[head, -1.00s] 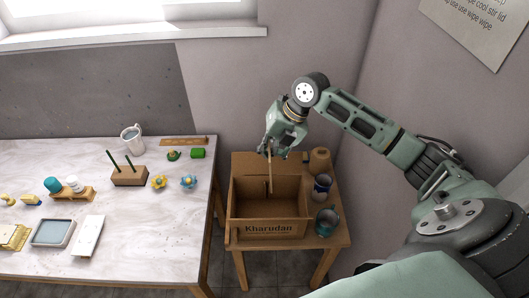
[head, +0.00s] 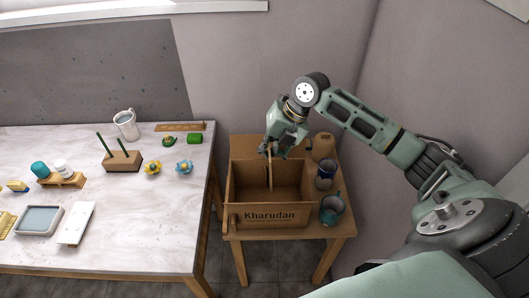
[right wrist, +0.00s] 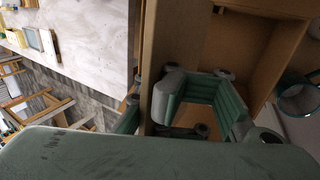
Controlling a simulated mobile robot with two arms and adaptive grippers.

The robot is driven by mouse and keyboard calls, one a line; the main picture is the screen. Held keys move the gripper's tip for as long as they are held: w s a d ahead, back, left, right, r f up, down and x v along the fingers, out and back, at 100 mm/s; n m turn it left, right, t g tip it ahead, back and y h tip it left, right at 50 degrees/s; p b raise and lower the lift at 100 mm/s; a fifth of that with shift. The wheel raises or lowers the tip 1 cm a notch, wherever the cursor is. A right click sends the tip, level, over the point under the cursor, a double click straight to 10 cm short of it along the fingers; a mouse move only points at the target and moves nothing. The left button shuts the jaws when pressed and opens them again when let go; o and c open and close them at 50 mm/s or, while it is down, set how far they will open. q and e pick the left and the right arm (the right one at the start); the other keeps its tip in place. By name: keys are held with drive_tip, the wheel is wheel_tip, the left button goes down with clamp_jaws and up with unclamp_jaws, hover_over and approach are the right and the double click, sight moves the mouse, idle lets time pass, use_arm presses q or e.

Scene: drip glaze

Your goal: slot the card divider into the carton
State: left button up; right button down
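The card divider (head: 270,175) is a thin brown card, seen nearly edge-on in the head view and roughly upright. My right gripper (head: 274,151) is shut on its top part, above the carton. The divider's lower part is inside the open carton (head: 267,215), which is brown and marked "Kharudan". I cannot tell whether its lower edge touches the carton's floor. My left gripper is not in view.
The carton stands on a small wooden table (head: 342,231). A brown bottle (head: 323,146), a dark jar (head: 325,175) and a teal cup (head: 332,209) stand close on its right. A marble-topped table (head: 140,225) with a mug, blocks and trays is at left.

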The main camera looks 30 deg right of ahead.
drive_tip(key=shift+f+b, duration=0.45)
drive_tip(key=shift+f, duration=0.35)
drive_tip(key=shift+f, duration=0.1)
drive_tip(key=shift+s+f+b, duration=0.1)
drive_tip(key=shift+f+b, duration=6.95)
drive_tip(key=shift+f, duration=2.6)
drive_tip(key=c, duration=2.5)
unclamp_jaws()
drive_tip(key=o, duration=1.1)
drive_tip(key=shift+o, duration=0.2)
drive_tip(key=shift+r, duration=0.15)
wheel_tip(320, 180, up, 10)
